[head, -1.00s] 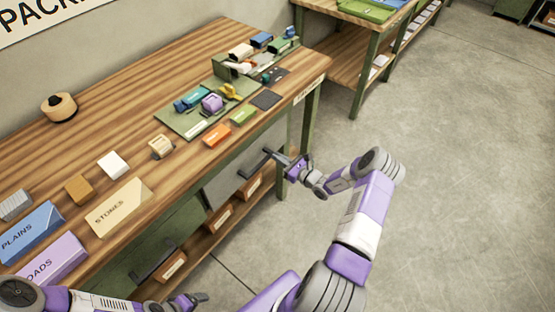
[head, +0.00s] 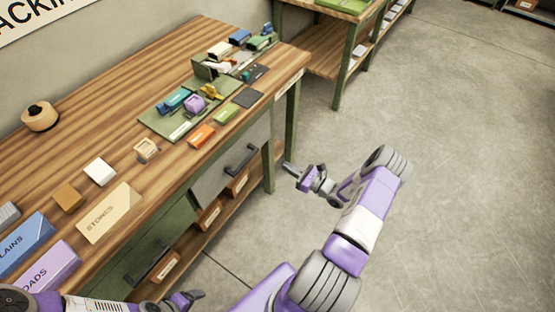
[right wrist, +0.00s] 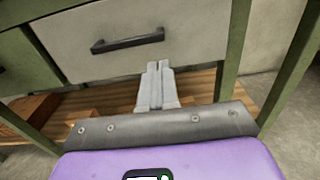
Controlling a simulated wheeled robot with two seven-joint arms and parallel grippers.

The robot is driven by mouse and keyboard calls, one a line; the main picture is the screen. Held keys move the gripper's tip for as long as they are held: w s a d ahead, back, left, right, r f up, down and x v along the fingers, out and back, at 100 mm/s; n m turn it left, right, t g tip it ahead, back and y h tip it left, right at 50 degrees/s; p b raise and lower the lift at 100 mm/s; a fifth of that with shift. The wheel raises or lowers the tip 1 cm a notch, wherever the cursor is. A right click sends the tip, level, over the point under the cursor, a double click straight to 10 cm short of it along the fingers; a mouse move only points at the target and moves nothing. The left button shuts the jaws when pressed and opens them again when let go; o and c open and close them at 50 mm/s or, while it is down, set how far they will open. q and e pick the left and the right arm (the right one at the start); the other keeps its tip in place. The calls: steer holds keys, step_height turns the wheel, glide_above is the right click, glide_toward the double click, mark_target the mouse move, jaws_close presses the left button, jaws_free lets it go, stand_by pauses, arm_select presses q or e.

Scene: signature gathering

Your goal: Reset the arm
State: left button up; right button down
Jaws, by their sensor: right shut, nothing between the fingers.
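My right gripper (head: 291,169) is shut and empty, off the front of the wooden workbench (head: 100,110). In the right wrist view its fingers (right wrist: 157,68) lie together, in front of and below the dark handle (right wrist: 127,43) of a grey drawer. That drawer (head: 215,185) shows closed under the bench in the head view, with its handle (head: 240,159) apart from the gripper. My left gripper (head: 190,297) is at the bottom edge of the head view, low beside the bench; whether its jaws are open is unclear.
The bench top holds a green mat (head: 158,123) with small coloured pieces, a STONES block (head: 108,212), a blue block (head: 25,240) and a purple block (head: 45,270). A second table (head: 320,50) stands behind. The floor (head: 460,150) at right is clear.

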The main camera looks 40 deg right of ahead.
steer(key=shift+v, duration=1.1)
steer(key=s+a+f+n+g+y, duration=0.1)
steer(key=a+f+n+g+y, duration=0.2)
steer(key=a, duration=0.5)
steer(key=s+a+n+g+y, duration=0.1)
steer(key=a+n+g+y, duration=0.2)
steer(key=a, duration=0.4)
steer(key=a+f+n+g+y, duration=0.1)
steer(key=a+f+n+g, duration=0.1)
steer(key=a+n+g, duration=0.45)
steer(key=s+a+n+g+h, duration=0.2)
steer(key=s+a+n+h, duration=0.1)
steer(key=s+a+n, duration=0.2)
steer(key=s+a+f+n+g+h, duration=0.1)
steer(key=s+a+n+h, duration=0.3)
steer(key=a+n, duration=0.4)
steer(key=n+g, duration=0.1)
steer(key=n, duration=0.4)
steer(key=shift+s+a+f, duration=0.2)
steer(key=shift+s+a, duration=0.15)
steer(key=shift+s, duration=0.05)
